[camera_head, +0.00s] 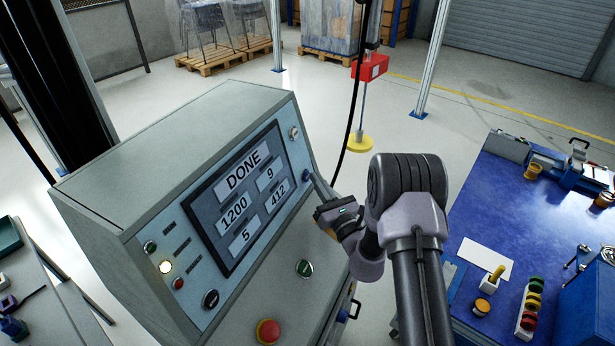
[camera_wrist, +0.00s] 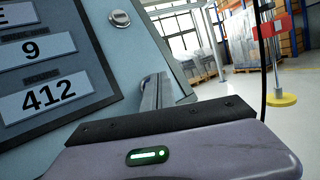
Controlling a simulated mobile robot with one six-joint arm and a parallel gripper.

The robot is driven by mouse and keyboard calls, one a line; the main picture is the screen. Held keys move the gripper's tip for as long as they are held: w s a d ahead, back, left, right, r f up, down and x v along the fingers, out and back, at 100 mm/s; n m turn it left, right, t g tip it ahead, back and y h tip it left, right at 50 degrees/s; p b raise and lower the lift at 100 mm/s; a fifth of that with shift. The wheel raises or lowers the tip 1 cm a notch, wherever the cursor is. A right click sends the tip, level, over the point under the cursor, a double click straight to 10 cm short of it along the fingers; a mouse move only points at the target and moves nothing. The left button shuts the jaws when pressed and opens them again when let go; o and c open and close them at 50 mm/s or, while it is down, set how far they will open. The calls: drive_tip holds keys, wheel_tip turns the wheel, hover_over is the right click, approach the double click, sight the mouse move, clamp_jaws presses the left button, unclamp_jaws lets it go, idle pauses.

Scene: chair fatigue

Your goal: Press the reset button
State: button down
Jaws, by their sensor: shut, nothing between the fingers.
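The grey control cabinet (camera_head: 160,150) has a sloped blue-grey panel with a screen (camera_head: 241,199) reading DONE, 1200, 9, 5 and 412. A small blue button (camera_head: 306,175) sits at the panel's right edge; I cannot read a label on it. My gripper (camera_head: 314,179) is shut and empty, its fingertips at or very close to this button; I cannot tell if they touch.
A blue workbench (camera_head: 530,220) with small parts stands right. A cable and red hanging box (camera_head: 370,67) are behind.

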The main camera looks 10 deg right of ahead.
drive_tip(key=shift+w+a+f, duration=0.1)
drive_tip(key=shift+w+a, duration=0.1)
drive_tip(key=shift+a, duration=0.1)
idle(0.4)
drive_tip(key=shift+d, duration=0.1)
drive_tip(key=shift+s+d+r, duration=0.2)
drive_tip(key=shift+s+d, duration=0.2)
drive_tip(key=shift+d, duration=0.1)
drive_tip(key=s+d, duration=0.1)
drive_tip(key=d, duration=0.1)
drive_tip(key=s+d+r+b, duration=0.1)
drive_tip(key=d, duration=0.1)
drive_tip(key=shift+s+r, duration=0.1)
drive_tip(key=shift+s, duration=0.25)
idle(0.9)
